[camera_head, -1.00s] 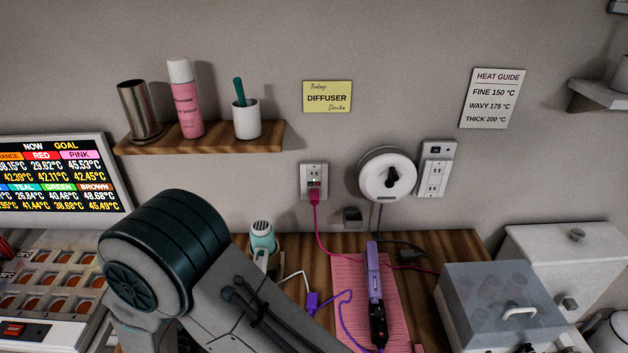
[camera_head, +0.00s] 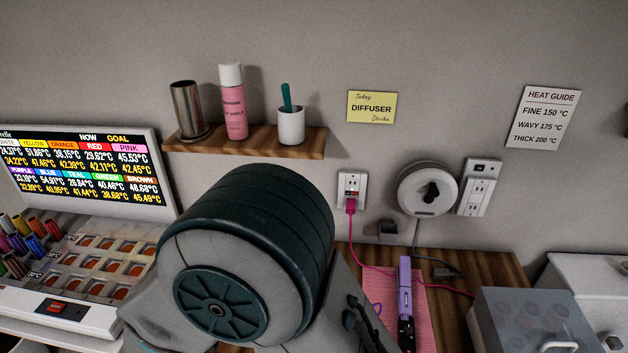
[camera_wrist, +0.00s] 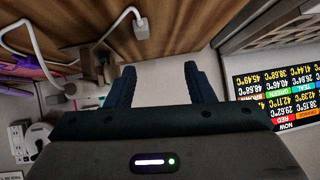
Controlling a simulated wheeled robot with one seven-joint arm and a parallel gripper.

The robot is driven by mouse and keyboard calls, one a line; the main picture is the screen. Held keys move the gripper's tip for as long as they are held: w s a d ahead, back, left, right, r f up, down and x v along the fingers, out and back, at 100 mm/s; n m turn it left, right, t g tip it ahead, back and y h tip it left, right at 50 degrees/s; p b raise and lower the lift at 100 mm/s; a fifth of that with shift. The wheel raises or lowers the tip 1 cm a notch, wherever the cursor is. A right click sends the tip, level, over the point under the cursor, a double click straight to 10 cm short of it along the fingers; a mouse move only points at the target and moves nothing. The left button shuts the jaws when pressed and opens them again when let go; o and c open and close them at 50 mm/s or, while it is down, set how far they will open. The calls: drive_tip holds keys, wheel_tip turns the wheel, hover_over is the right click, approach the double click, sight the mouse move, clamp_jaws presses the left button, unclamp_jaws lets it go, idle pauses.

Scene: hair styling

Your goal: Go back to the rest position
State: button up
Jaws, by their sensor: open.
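My gripper (camera_wrist: 160,88) shows in the wrist view with its two dark fingers apart and nothing between them. A pale surface lies beyond the fingertips. In the head view my arm fills the lower middle and hides part of the wooden counter; my gripper is out of sight there. A purple styling iron (camera_head: 405,295) lies on a pink mat (camera_head: 425,315) on the counter, apart from my arm.
A display screen (camera_head: 85,170) and a rack of small cups (camera_head: 110,265) stand at the left. A wall shelf (camera_head: 245,147) holds a tumbler, a spray can and a white cup. A clear-lidded box (camera_head: 530,320) stands at the right. A pink cord (camera_head: 350,230) runs from the wall outlet.

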drive_tip(key=w+d+r+n+g+y, duration=0.1)
drive_tip(key=w+d+r+y, duration=0.25)
drive_tip(key=r, duration=0.25)
drive_tip(key=w+d+r+n+g+y, duration=0.1)
drive_tip(key=w+d+r+y, duration=0.1)
drive_tip(key=w+d+r, duration=0.3)
drive_tip(key=s+d+r+g+h, duration=0.1)
drive_tip(key=s+d, duration=0.3)
drive_tip(key=d, duration=0.4)
drive_tip(key=s+d+r+g+h, duration=0.1)
drive_tip(key=s+d+g+h, duration=0.1)
drive_tip(key=s+d, duration=0.3)
drive_tip(key=s+d+r+g+h, duration=0.1)
drive_tip(key=s+d, duration=0.3)
drive_tip(key=d, duration=0.8)
drive_tip(key=shift+s+d+g+h, duration=0.3)
drive_tip(key=shift+d+g+h, duration=0.1)
drive_tip(key=shift+g, duration=0.4)
